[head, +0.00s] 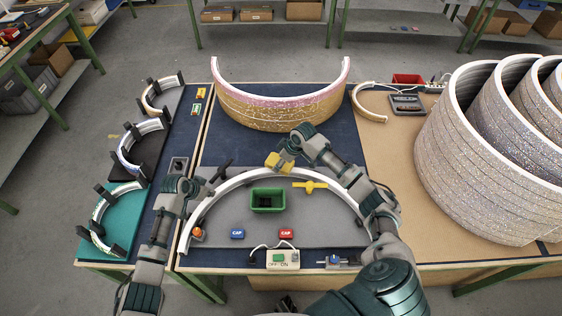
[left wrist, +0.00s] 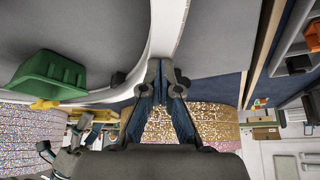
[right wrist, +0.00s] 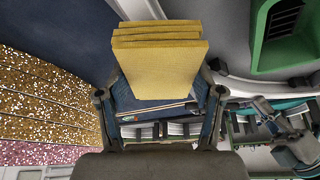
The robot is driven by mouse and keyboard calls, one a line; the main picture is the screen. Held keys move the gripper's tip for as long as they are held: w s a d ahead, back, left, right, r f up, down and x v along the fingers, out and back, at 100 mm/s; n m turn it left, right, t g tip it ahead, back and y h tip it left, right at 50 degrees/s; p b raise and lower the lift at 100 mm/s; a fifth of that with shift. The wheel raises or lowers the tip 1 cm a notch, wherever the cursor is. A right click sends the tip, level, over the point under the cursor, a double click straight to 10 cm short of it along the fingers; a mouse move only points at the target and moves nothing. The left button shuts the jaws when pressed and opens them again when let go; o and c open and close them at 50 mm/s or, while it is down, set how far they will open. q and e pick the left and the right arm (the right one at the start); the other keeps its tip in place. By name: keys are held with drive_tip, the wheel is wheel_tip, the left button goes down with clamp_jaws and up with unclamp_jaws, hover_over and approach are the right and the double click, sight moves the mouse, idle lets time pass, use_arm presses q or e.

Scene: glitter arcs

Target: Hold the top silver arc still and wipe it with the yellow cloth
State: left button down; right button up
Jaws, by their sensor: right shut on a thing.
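A large silver-white arc (head: 233,181) lies on a grey mat (head: 325,222) in the middle of the table. My left gripper (head: 221,172) is at the arc's upper left. In the left wrist view its fingertips (left wrist: 160,72) are close together, overlapping the arc (left wrist: 166,32); I see nothing clearly between them, and cannot tell whether they touch it. My right gripper (head: 284,160) is shut on the folded yellow cloth (head: 278,163), just above the arc's top in the head view. The cloth (right wrist: 160,58) fills the space between the fingers in the right wrist view.
A glittery arc (head: 275,112) stands behind. Three small arcs (head: 140,145) sit at left, and large glitter rings (head: 470,170) at right.

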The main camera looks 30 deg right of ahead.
sight(264, 169)
drive_tip(key=shift+a, duration=0.1)
idle(0.3)
drive_tip(key=shift+w+a, duration=0.6)
drive_tip(key=shift+a, duration=0.35)
drive_tip(key=shift+w+a, duration=0.55)
drive_tip(key=shift+a, duration=0.45)
drive_tip(key=shift+w+a, duration=0.6)
drive_tip(key=shift+a, duration=0.35)
drive_tip(key=shift+f, duration=1)
drive_tip(key=shift+d, duration=0.1)
